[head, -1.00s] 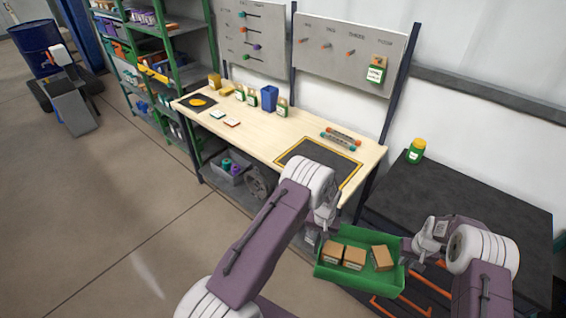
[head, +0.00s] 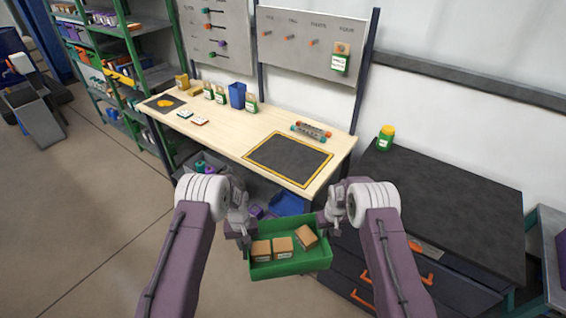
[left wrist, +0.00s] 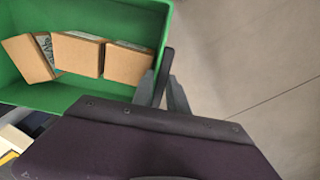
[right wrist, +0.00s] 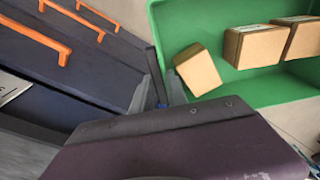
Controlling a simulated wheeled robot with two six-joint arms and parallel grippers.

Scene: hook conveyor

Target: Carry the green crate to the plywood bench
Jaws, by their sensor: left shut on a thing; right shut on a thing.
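The green crate (head: 291,268) hangs in the air between my two grippers, in front of the plywood bench, with small brown boxes (head: 283,245) inside. My left gripper (head: 247,238) is shut on its left end wall. My right gripper (head: 327,226) is shut on its right end wall. In the left wrist view the crate wall (left wrist: 163,40) runs between the fingers; the right wrist view shows the other end wall (right wrist: 156,50). The plywood bench (head: 232,148) stands beyond the crate, with a yellow-edged dark mat (head: 288,158) at its right end.
A small rack with colored ends (head: 311,131) lies behind the mat. A blue bin (head: 237,95) and several cartons stand along the bench's back. A dark cabinet (head: 450,205) with orange handles stands at right, carrying a green, yellow-lidded jar (head: 385,138). Open floor lies left.

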